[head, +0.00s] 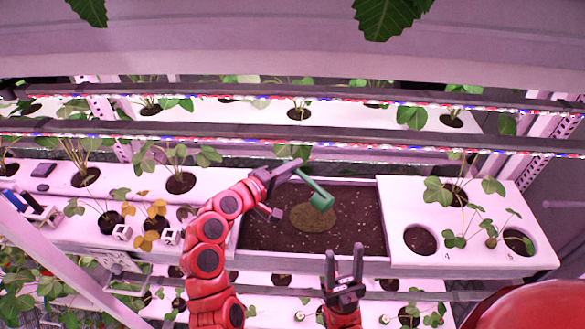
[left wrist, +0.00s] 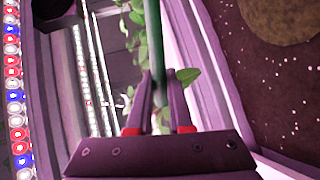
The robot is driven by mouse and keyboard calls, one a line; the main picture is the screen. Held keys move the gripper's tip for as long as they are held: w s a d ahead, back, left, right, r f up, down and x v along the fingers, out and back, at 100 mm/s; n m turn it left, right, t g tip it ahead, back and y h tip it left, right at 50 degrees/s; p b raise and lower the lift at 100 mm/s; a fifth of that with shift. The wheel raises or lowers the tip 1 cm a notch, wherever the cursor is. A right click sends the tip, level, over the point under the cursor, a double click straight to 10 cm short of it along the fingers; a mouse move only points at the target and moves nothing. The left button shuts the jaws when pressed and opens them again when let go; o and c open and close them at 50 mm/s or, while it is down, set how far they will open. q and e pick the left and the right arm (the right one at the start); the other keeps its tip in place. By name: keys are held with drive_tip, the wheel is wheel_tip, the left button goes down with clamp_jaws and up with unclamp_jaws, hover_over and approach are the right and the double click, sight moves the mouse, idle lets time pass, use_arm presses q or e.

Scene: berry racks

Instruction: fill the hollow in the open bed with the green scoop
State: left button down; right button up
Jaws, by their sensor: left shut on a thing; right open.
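The green scoop (head: 320,200) is held by its handle in my left gripper (head: 292,169), with its head over the open bed (head: 262,238). Its green handle (left wrist: 153,45) shows upright between the fingers in the left wrist view. The bed holds dark soil with pale specks. A round, lighter brown patch (head: 312,218) in its middle looks like the hollow; its depth cannot be told. The scoop head overlaps the patch's upper edge in the head view; what is inside the scoop is unclear. My right gripper (head: 344,254) is open and empty at the bed's front edge.
A white panel with planted holes (head: 400,240) stands right of the bed. White planted trays (head: 60,180) lie to the left, with yellowish plants (head: 152,225) near my left arm. LED strips (head: 400,104) cross above and behind the bed.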

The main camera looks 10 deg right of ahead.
idle(0.3)
